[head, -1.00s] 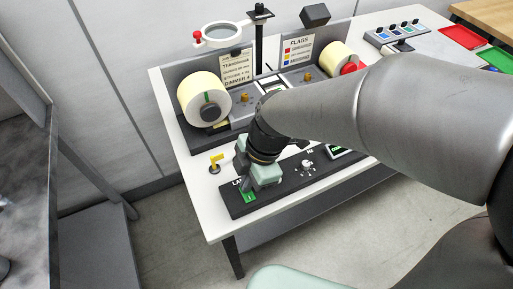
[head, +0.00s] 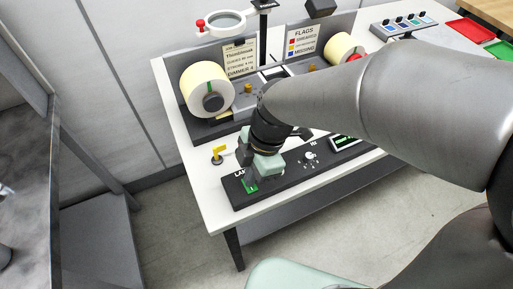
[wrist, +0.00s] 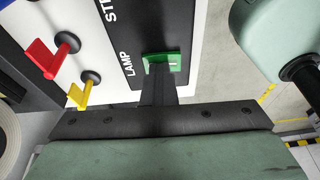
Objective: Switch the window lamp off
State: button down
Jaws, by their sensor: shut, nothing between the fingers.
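The green lamp switch (head: 250,186) sits at the left end of the dark control panel (head: 280,187) on the bench's front edge. In the wrist view the green switch (wrist: 174,61) lies beside the printed word LAMP (wrist: 127,65). My gripper (head: 248,179) is shut and empty, pointing down at the switch. In the wrist view the dark fingers (wrist: 158,82) reach over the near part of the switch and hide some of it. I cannot tell whether the fingertips touch it or which way the switch is tipped.
A yellow flag (head: 218,152) stands left of the panel; a red flag (wrist: 42,58) shows near it in the wrist view. A white knob (head: 310,156) and a lit display (head: 345,142) are farther right. A label roll (head: 207,90) stands behind.

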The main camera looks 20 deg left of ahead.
aim_at(254, 186)
jog(key=shift+s+d, duration=0.35)
notch_tip(254, 186, up, 5)
jog(key=p, duration=0.2)
jog(key=shift+d+p, duration=0.15)
jog(key=shift+p, duration=0.2)
jog(key=b+v, duration=0.1)
jog(key=v, duration=0.8)
jog(key=shift+d, duration=0.3)
jog(key=shift+s, duration=0.15)
jog(key=w+a+b, duration=0.1)
jog(key=b, duration=0.5)
jog(key=shift+r+y, duration=0.2)
jog(key=shift+y, duration=0.1)
